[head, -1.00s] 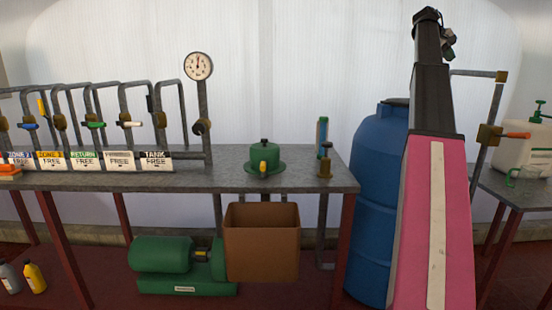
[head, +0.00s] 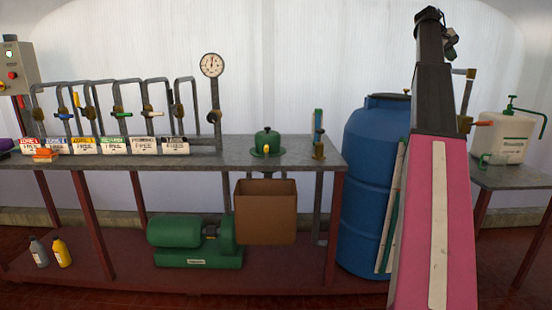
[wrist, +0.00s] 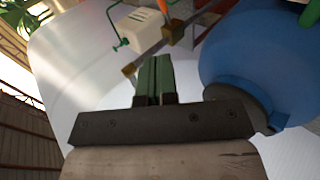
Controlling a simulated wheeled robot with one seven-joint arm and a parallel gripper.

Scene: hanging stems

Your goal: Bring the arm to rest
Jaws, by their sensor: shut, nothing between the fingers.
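My arm (head: 436,215) shows at the right in the head view. It is raised upright, with a pink lower part and dark upper links. My gripper (wrist: 154,62) shows in the wrist view, with its two green fingers side by side, shut and empty. It touches nothing that I can see. In the wrist view the blue barrel (wrist: 255,65) lies to its right and the white jug (wrist: 143,30) beyond its tips. In the head view I cannot make out the fingers.
A grey workbench (head: 225,152) bears labelled pipe valves, a gauge (head: 213,66) and a green lidded fitting (head: 267,141). The blue barrel (head: 372,180) stands just left of my arm. A side table (head: 505,177) with the white jug (head: 505,135) is at right.

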